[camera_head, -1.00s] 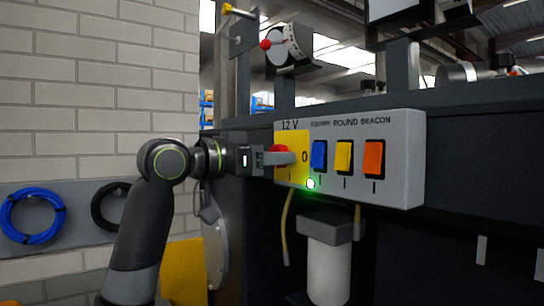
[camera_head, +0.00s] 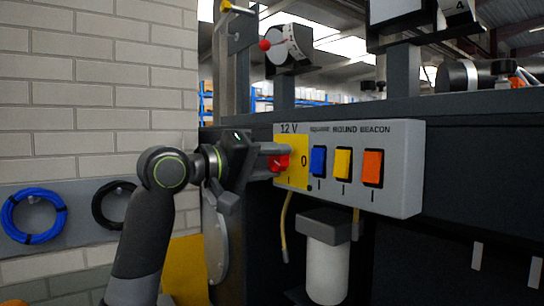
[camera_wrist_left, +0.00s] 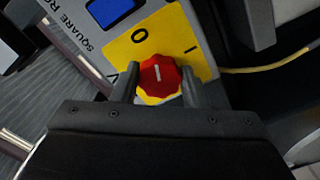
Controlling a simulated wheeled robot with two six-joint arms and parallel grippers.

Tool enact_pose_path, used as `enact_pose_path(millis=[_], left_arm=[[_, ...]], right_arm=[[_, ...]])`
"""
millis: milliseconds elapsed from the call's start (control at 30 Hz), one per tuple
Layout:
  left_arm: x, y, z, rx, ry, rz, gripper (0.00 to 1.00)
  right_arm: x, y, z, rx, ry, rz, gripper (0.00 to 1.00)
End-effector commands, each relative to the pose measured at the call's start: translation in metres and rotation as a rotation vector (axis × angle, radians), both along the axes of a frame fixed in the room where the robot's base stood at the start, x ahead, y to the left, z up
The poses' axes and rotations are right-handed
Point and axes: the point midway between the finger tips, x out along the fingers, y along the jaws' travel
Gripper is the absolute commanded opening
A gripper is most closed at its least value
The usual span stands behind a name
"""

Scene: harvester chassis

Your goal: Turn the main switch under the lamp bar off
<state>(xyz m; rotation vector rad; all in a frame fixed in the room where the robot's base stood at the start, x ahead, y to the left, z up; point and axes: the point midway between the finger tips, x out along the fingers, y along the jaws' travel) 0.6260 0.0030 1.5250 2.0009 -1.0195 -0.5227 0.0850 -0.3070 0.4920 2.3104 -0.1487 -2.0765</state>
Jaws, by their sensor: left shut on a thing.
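The main switch is a red knob (camera_head: 282,163) on a yellow plate (camera_head: 296,177) at the left end of the grey switch box, under the "12 V" label. My left gripper (camera_head: 276,156) reaches it from the left and is shut on it. In the left wrist view the knob (camera_wrist_left: 160,77) sits between the two fingers. Its white mark points up in that view, roughly towards the 0 on the yellow plate (camera_wrist_left: 128,53) and away from the I. The small indicator (camera_head: 309,188) on the box is dark. My right gripper is not in view.
Blue, yellow and orange rocker switches (camera_head: 318,160) (camera_head: 343,162) (camera_head: 372,167) sit right of the knob. A white canister (camera_head: 328,272) and yellow cables (camera_head: 285,230) are below the box. A red-knobbed lever (camera_head: 265,45) is above.

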Motion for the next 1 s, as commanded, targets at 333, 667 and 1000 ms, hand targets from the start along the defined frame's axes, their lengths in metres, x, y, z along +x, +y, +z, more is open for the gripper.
enact_pose_path(millis=[333, 667, 1000], left_arm=[[0.0, 0.0, 0.002, -0.149, 0.203, 0.002, 0.18], [0.0, 0.0, 0.002, -0.214, 0.292, 0.001, 0.18], [0.0, 0.0, 0.001, -0.224, 0.306, 0.001, 0.18]], right_arm=[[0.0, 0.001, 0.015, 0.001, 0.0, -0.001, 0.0], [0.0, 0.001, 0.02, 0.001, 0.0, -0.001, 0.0], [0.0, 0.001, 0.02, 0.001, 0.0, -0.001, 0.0]])
